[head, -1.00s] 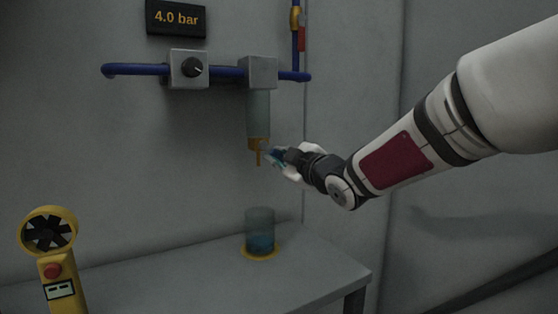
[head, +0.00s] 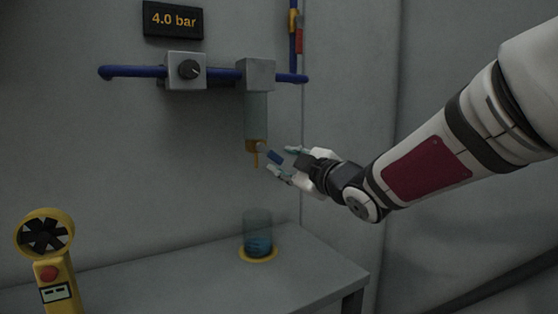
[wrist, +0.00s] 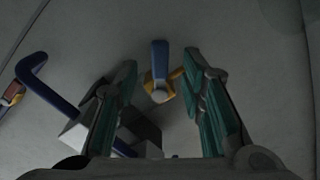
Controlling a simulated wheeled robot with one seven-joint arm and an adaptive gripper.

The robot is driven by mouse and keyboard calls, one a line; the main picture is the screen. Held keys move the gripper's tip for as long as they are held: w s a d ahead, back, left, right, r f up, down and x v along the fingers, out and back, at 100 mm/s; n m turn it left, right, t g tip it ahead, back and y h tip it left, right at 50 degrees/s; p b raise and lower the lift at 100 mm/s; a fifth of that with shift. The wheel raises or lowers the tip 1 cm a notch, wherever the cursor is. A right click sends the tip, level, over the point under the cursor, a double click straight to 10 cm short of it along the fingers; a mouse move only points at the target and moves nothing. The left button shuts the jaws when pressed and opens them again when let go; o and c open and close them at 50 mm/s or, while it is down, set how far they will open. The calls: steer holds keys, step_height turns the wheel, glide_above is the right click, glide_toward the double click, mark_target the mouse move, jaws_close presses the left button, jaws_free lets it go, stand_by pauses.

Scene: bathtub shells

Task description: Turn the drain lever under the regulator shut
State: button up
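The drain lever (head: 275,157) is a short blue bar on the yellow drain valve (head: 255,147), under the clear bowl (head: 256,115) of the regulator assembly. In the head view it points right and slightly down from the valve. My gripper (head: 281,160) is open to the right of the valve, its fingers on either side of the lever's outer end. In the wrist view the blue lever (wrist: 160,57) stands between the two green-padded fingers (wrist: 158,68), with a visible gap on each side. I see no stream below the spout.
A regulator block with a black knob (head: 189,69) sits on the blue pipe (head: 120,72), under a 4.0 bar display (head: 173,20). A cup of bluish liquid (head: 258,235) stands on the grey bench (head: 315,270) below the spout. A yellow fan device (head: 52,262) stands at left.

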steer(key=v, duration=0.7)
steer(key=shift+s+d, duration=0.15)
steer(key=shift+s, duration=0.05)
